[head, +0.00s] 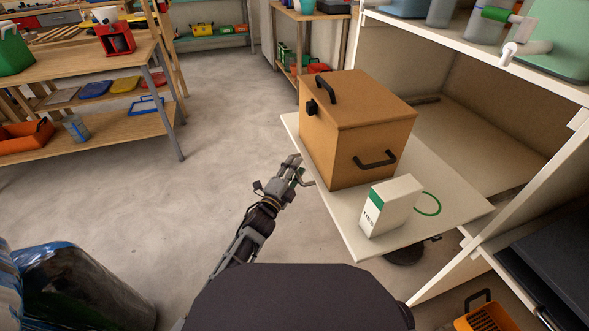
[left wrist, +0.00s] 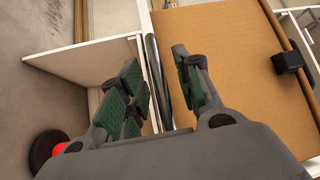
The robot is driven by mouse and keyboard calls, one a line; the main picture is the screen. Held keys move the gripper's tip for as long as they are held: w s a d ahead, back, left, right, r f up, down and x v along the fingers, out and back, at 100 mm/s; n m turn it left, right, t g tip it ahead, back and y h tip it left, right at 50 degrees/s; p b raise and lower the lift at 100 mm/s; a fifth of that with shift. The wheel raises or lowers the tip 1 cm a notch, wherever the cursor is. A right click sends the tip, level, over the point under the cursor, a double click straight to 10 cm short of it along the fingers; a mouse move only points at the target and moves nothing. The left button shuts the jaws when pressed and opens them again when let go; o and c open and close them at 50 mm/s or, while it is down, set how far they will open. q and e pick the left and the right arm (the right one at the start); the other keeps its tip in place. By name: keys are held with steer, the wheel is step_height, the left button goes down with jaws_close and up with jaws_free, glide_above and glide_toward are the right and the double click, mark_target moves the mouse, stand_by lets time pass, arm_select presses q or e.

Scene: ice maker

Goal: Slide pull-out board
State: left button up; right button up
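The pull-out board (head: 445,205), a pale flat panel, sticks out from the white shelf unit. A brown box (head: 355,135) with dark handles and a white-and-green carton (head: 391,205) stand on it. My left gripper (head: 300,172) is beside the board's left edge, close to the brown box. In the left wrist view its green-padded fingers (left wrist: 162,75) are apart, and a shiny metal bar (left wrist: 158,80) runs between or just behind them; contact cannot be told. The brown box (left wrist: 225,65) fills the right of that view. My right gripper is not in view.
The white shelf unit (head: 540,200) stands at right, with bottles and containers on top. An orange crate (head: 487,318) is at lower right. A wooden workbench (head: 75,75) is at upper left. The grey floor (head: 215,140) between is clear.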

arm_select(q)
steer(key=shift+w+d, duration=0.1)
steer(key=shift+w, duration=0.1)
jaws_close()
stand_by(0.3)
